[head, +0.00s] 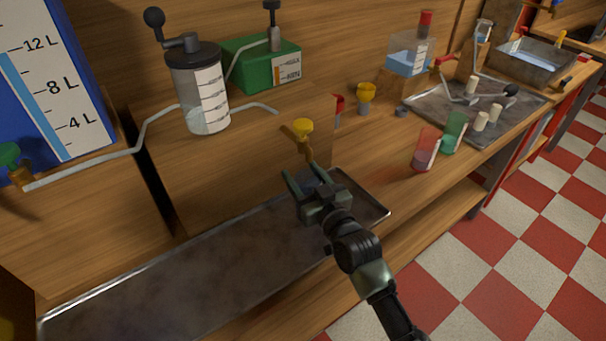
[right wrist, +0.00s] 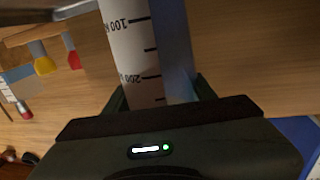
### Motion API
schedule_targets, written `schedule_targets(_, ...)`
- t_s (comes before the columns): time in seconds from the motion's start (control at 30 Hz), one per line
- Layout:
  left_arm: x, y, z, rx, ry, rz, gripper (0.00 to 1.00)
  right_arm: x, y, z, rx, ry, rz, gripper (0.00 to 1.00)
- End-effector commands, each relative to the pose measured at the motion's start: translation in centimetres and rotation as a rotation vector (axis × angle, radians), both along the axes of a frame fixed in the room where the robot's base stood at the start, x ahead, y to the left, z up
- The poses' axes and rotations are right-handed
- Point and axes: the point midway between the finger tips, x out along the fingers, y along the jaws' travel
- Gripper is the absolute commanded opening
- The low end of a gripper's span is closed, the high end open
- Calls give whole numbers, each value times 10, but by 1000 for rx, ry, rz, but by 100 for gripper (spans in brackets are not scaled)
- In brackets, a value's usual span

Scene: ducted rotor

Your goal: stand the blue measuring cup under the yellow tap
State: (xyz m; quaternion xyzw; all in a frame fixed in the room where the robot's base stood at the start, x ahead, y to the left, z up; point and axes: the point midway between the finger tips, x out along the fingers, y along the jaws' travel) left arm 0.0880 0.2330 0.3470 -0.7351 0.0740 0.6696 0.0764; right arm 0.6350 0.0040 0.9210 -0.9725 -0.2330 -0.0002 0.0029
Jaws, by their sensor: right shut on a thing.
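The yellow tap (head: 302,126) sticks out from the front of the wooden shelf block in the head view, its brass body pointing down above a long metal tray. My right gripper (head: 302,176) is just below the tap, over the tray's right part. It is shut on the blue measuring cup (head: 322,177), mostly hidden by the fingers in the head view. The right wrist view shows the cup large, with a white scale strip (right wrist: 131,55) and a blue side (right wrist: 174,50). I cannot tell whether the cup touches the tray. My left gripper is not in view.
The metal tray (head: 190,278) is bare along its left part. A red cup (head: 426,150) and a green cup (head: 453,132) stand on the bench at right. A red tap (head: 338,104) and a yellow-topped piece (head: 366,95) are near the shelf block's right side.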

Motion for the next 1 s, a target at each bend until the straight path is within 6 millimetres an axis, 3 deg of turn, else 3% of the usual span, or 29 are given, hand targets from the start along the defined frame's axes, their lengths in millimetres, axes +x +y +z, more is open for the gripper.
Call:
schedule_targets(0.03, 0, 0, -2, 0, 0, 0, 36, 0, 0, -3, 0, 1, 0, 7)
schedule_targets(0.07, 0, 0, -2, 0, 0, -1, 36, 0, 0, -3, 0, 1, 0, 57)
schedule_targets(0.13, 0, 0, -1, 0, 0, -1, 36, 0, 0, -3, 0, 1, 0, 76)
schedule_targets(0.57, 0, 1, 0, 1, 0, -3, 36, -4, -2, 0, -1, 3, 0, 76)
schedule_targets(1.0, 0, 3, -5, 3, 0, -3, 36, -82, -41, -1, -2, 4, 1, 76)
